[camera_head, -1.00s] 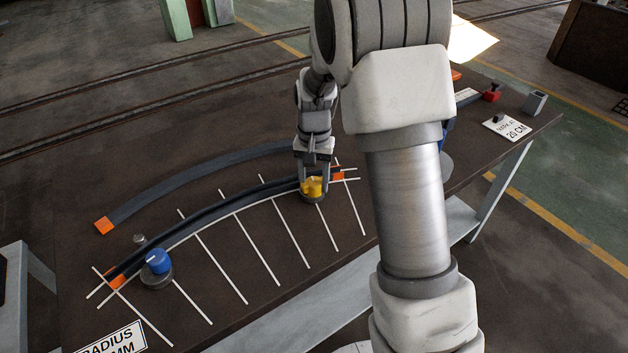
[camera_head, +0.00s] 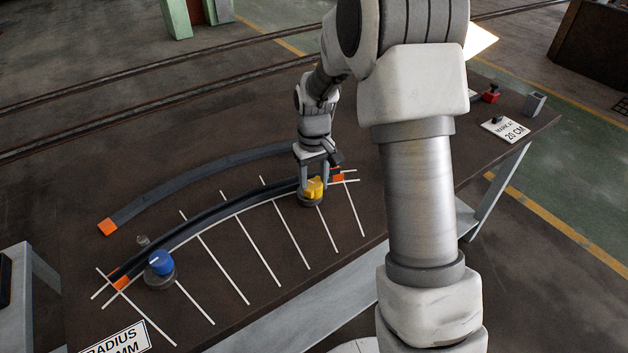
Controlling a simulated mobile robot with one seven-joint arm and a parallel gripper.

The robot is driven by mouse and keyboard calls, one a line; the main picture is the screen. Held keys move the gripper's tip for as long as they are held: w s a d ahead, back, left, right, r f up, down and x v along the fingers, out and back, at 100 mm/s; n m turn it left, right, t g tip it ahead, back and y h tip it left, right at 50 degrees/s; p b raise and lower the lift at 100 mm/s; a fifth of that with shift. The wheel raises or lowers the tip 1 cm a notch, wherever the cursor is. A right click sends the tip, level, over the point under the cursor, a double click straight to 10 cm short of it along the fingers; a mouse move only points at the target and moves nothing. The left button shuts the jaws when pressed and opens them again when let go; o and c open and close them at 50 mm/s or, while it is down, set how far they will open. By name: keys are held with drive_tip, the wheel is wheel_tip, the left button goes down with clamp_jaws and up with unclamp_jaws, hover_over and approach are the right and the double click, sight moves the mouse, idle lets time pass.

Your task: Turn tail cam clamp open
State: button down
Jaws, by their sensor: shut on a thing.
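The yellow cam clamp (camera_head: 315,188) sits on a dark round base at the right end of the curved dark bar (camera_head: 215,212). My gripper (camera_head: 314,187) points down over the yellow clamp and is shut on it, with a finger on either side. The blue cam clamp (camera_head: 160,263) stands on its own round base at the left end of the bar, apart from my gripper. It has a white line on its top. The fingers hide part of the yellow clamp.
A second curved bar (camera_head: 205,179) with an orange end lies behind on the dark table (camera_head: 95,200). White lines cross the bar.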

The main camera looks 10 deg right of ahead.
sight(314, 184)
drive_tip(key=n+p, duration=0.1)
drive_tip(key=n, duration=0.4)
drive_tip(key=shift+r+n+p, duration=0.1)
drive_tip(key=shift+n+p, duration=0.2)
drive_tip(key=shift+p, duration=0.05)
drive_tip(key=n+p, duration=0.1)
drive_tip(key=n, duration=0.3)
drive_tip(key=shift+n+p, duration=0.3)
drive_tip(key=shift+p, duration=0.1)
drive_tip(key=shift+c, duration=1.5)
unclamp_jaws()
wheel_tip(314, 184, up, 17)
drive_tip(key=p, duration=0.2)
drive_tip(key=shift+r, duration=0.15)
drive_tip(key=shift+s, duration=0.1)
